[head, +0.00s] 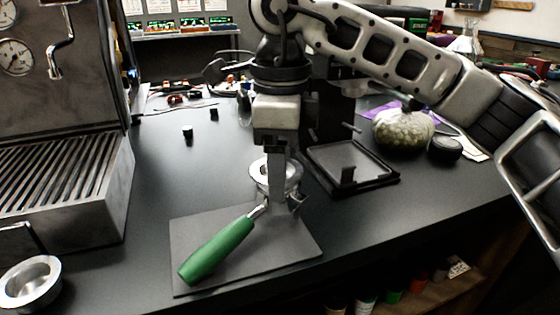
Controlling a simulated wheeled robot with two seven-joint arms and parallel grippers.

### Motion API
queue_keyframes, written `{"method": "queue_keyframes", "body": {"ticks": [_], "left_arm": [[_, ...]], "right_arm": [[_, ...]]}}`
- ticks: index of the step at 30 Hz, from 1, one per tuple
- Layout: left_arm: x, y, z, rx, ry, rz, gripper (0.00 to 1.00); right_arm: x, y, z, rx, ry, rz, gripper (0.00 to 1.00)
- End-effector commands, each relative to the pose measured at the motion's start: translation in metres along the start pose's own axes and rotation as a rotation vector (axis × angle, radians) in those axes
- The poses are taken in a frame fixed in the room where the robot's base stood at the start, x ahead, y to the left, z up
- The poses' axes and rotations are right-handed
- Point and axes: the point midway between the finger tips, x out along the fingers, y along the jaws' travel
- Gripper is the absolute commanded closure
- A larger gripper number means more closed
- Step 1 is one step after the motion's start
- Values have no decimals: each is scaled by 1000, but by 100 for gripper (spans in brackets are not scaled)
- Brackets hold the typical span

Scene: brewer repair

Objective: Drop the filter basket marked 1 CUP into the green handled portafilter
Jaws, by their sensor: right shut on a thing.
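The green handled portafilter (218,249) lies on a grey mat, its handle pointing to the lower left. My right gripper (277,190) points straight down over the portafilter's head and is shut on a round metal filter basket (262,174). The fingers and basket hide most of the portafilter's bowl, so I cannot tell whether the basket is above it or partly inside. No 1 CUP mark is readable. A second round metal cup (30,281) with a wide rim sits at the lower left. My left gripper is not in view.
The espresso machine (62,165) with its slatted drip tray stands at the left. The grey mat (300,243) lies near the table's front edge. A black stand (380,178) is behind to the right, near a pale jar (403,131). Two small black pieces lie behind.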

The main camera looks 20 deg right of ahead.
Motion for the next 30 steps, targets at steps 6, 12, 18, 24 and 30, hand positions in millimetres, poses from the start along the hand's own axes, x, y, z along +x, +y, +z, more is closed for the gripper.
{"method": "queue_keyframes", "body": {"ticks": [6, 12, 18, 24, 30], "left_arm": [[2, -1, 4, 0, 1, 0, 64], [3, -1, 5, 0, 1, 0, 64], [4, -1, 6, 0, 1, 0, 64], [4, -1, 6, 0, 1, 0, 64], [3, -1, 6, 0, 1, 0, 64]], "right_arm": [[12, 1, -1, 0, 12, 11, 59], [15, 1, -1, 0, 13, 12, 59], [15, 1, -1, 1, 13, 12, 59], [15, 0, -1, 1, 13, 12, 12], [15, 0, -1, 1, 13, 12, 12]]}}
